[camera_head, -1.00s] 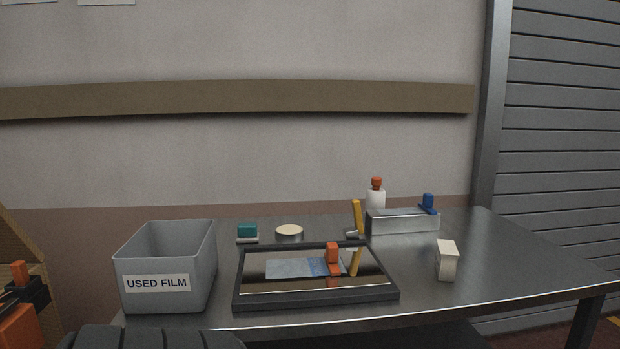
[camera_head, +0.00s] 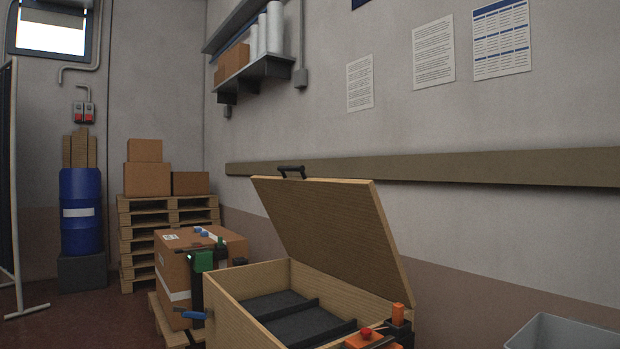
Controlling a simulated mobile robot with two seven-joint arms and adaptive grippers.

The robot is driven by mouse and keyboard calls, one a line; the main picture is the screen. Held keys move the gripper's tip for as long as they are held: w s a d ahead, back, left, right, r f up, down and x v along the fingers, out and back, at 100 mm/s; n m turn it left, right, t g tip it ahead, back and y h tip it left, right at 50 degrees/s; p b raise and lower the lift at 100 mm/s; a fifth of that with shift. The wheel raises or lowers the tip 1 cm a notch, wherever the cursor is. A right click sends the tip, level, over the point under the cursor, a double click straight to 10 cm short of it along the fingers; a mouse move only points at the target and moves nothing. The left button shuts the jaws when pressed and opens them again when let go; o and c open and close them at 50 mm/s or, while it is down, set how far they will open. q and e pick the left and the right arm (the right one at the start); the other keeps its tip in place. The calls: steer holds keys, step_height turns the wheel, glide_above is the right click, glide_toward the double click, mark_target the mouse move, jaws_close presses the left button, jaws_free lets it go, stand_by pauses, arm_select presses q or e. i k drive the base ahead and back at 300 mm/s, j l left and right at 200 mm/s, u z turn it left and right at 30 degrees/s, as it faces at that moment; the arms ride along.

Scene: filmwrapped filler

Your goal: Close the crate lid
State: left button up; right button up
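The wooden crate (camera_head: 232,315) stands low in the middle of the view. Its lid (camera_head: 325,220) is open, tilted up and leaning back toward the wall, with a black handle (camera_head: 291,172) on its upper edge. Inside the crate are dark grey padding (camera_head: 275,303) and dark dividers, with no item visible on them. The crate's lower front is cut off by the bottom of the picture. Neither of my grippers is in view.
An orange-and-black device (camera_head: 370,338) with a red knob is at the crate's near right corner. A strapped carton (camera_head: 235,245) on a pallet, with a green device (camera_head: 202,261), stands left of the crate. A grey bin (camera_head: 560,335) is at lower right.

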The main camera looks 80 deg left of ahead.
mark_target(340, 227)
steer(key=u, duration=1.9)
steer(key=l+u, duration=0.2)
steer(key=u, duration=0.2)
steer(key=l+u, duration=0.15)
steer(key=u, duration=0.25)
steer(key=k+l+u, duration=0.1)
steer(key=u, duration=0.3)
